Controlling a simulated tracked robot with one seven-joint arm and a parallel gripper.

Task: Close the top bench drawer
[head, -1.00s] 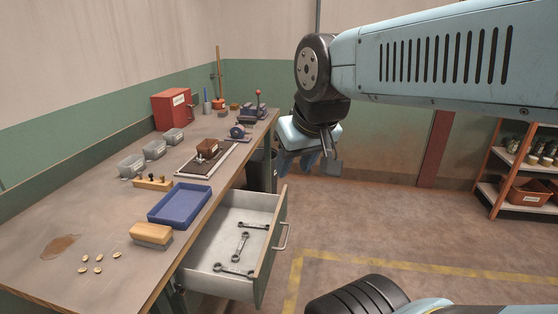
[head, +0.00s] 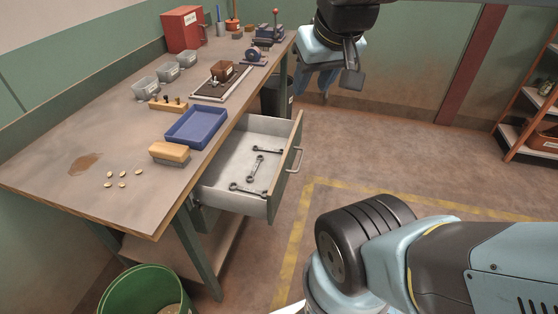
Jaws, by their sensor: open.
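The top bench drawer (head: 236,201) is pulled out from under the bench, with its green front panel (head: 285,170) facing right. A metal bar handle (head: 295,160) is on that front. Several wrenches (head: 256,167) lie inside the drawer. My gripper (head: 338,90) is in the air at the upper middle of the head view, beyond the drawer and to the right of the bench. It points downward, is open and holds nothing. It is apart from the drawer and its handle.
The bench top (head: 120,140) carries a blue tray (head: 197,127), a wood-backed brush (head: 170,152), clear bins (head: 168,72) and a red box (head: 183,30). A green bin (head: 147,290) stands at the lower left. An orange shelf rack (head: 530,110) is at right. Floor right of the drawer is clear.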

